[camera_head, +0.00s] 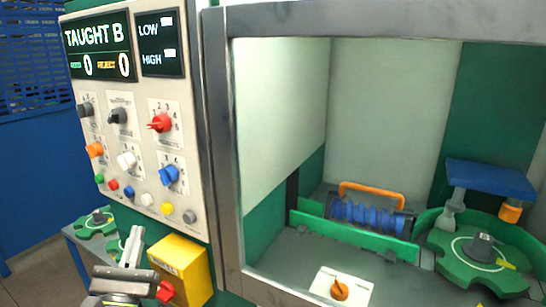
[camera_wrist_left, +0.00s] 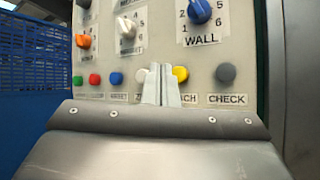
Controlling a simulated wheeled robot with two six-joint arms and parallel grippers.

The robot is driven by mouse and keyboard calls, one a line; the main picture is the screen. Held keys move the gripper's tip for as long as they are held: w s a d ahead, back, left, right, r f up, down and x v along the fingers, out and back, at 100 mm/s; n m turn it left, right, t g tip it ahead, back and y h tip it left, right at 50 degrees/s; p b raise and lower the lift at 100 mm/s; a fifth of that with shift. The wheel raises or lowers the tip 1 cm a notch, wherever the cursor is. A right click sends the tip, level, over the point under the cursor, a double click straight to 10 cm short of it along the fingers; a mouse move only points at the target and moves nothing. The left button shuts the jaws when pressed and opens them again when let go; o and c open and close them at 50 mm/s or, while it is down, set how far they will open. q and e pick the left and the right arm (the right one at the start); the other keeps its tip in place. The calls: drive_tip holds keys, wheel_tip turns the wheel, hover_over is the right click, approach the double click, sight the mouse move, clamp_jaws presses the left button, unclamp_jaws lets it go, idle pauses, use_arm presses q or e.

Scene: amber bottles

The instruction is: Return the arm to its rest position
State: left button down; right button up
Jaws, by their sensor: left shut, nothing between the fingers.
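My left gripper (camera_head: 135,242) is at the lower left of the head view, in front of and below the control panel (camera_head: 140,190). In the left wrist view its two fingers (camera_wrist_left: 161,85) are shut together with nothing between them. They point at the panel's lower row of buttons, between a white button (camera_wrist_left: 141,75) and a yellow button (camera_wrist_left: 180,73). The fingers hide part of the labels below. I cannot tell the exact gap to the panel from the wrist view. My right gripper is in neither view.
A yellow box (camera_head: 182,268) with a red knob (camera_head: 165,291) is close to my left gripper. A green notched disc (camera_head: 95,223) lies on a table at left. The machine's metal frame (camera_head: 222,150) stands right of the panel; its chamber holds a blue screw (camera_head: 368,217).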

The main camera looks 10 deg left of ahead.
use_arm(q)
drive_tip(key=s+d+f+m+g+h, duration=0.5)
drive_tip(key=f+m, duration=0.4)
drive_tip(key=m, duration=0.4)
drive_tip(key=s+d+f+m+g+h, duration=0.35)
drive_tip(key=d+f+m+g, duration=0.2)
drive_tip(key=f+m, duration=0.55)
drive_tip(key=s+a+f+m+g+y, duration=0.4)
drive_tip(key=s+f+m+g, duration=0.15)
drive_tip(key=s, duration=0.35)
drive_tip(key=s+a+f+m+g+y, duration=0.4)
drive_tip(key=s+a+m+g, duration=0.15)
drive_tip(key=s, duration=0.45)
wheel_tip(320, 180, down, 24)
drive_tip(key=g, duration=0.1)
drive_tip(key=s+f+g, duration=0.1)
drive_tip(key=s+f, duration=1.4)
drive_tip(key=f, duration=0.2)
drive_tip(key=shift+s+d+h, duration=0.15)
drive_tip(key=shift+d+h, duration=0.1)
drive_tip(key=shift+h, duration=0.1)
